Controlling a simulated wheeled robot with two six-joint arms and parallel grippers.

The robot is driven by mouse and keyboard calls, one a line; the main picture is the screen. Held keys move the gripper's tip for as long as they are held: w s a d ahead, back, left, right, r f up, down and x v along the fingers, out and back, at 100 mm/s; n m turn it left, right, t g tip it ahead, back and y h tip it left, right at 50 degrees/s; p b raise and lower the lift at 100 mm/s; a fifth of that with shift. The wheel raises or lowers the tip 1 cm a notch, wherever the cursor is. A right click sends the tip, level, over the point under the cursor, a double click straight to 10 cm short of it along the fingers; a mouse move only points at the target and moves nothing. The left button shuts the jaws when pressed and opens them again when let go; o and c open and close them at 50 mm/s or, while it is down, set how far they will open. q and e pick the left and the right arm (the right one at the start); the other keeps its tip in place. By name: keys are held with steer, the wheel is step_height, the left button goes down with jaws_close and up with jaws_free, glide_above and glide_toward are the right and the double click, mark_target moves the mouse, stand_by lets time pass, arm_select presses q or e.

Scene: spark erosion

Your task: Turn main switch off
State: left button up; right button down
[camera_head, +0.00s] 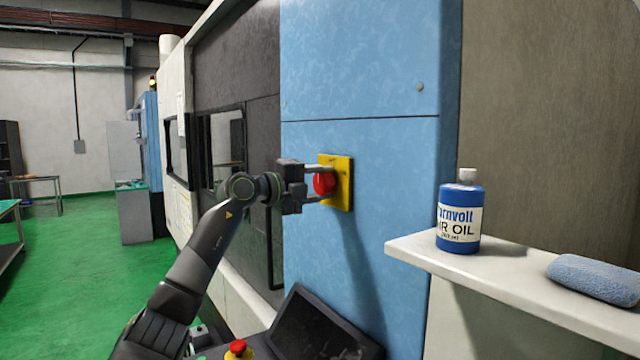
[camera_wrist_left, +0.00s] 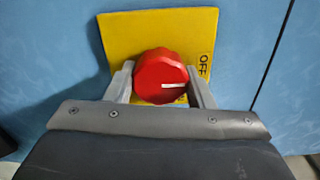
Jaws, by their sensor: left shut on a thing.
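The main switch is a red round knob (camera_head: 324,183) on a yellow plate (camera_head: 343,170), fixed to the blue machine panel (camera_head: 390,180). In the left wrist view the red knob (camera_wrist_left: 160,76) has a white mark pointing right, just below the word OFF on the yellow plate (camera_wrist_left: 130,32). My left gripper (camera_head: 318,184) reaches the knob from the left, one finger above and one below it. Its fingers (camera_wrist_left: 160,88) are shut on the knob in the left wrist view. My right gripper is not in view.
A shelf (camera_head: 420,250) juts out at the right with a blue oil bottle (camera_head: 460,215) and a folded blue cloth (camera_head: 595,278) on it. A dark screen (camera_head: 318,325) lies below the switch. Green floor (camera_head: 70,300) is open at the left.

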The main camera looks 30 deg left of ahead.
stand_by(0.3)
arm_select(q)
steer(key=o, duration=0.9)
steer(key=shift+a, duration=0.1)
steer(key=shift+o, duration=0.3)
steer(key=shift+s+a+f+b, duration=0.1)
steer(key=shift+s+f+b, duration=0.05)
steer(key=shift+s+b, duration=0.15)
steer(key=b+v, duration=1)
steer(key=v, duration=0.6)
steer(key=shift+s+a, duration=0.15)
steer(key=shift+s, duration=0.2)
